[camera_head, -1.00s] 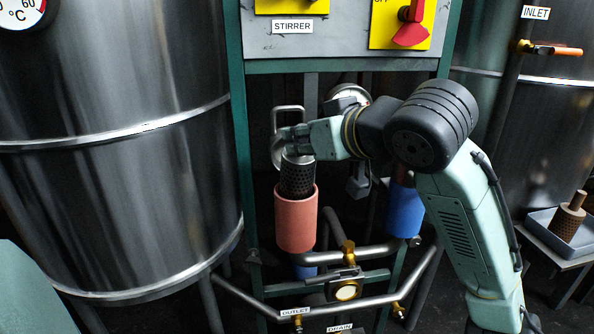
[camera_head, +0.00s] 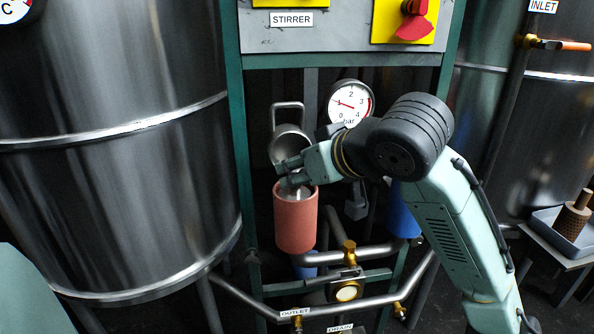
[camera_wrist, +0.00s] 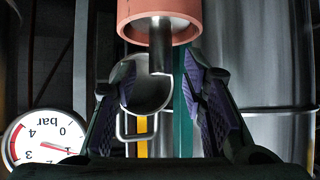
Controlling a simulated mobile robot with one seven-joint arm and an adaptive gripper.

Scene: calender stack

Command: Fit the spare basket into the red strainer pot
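The red strainer pot (camera_head: 295,222) stands upright on the pipework, and its open mouth also shows at the top of the wrist view (camera_wrist: 200,22). The spare basket is down inside the pot, its perforated wall hidden. My gripper (camera_head: 284,174) is just above the pot rim. In the wrist view my gripper (camera_wrist: 160,68) has its fingers spread either side of the stem, with visible gaps, so it is open.
A steel lid with a loop handle (camera_head: 288,133) stands open behind the pot. A pressure gauge (camera_head: 348,102) is behind my wrist. A blue pot (camera_head: 402,216) is to the right. A brown basket (camera_head: 571,217) stands in a grey tray (camera_head: 545,218) at far right.

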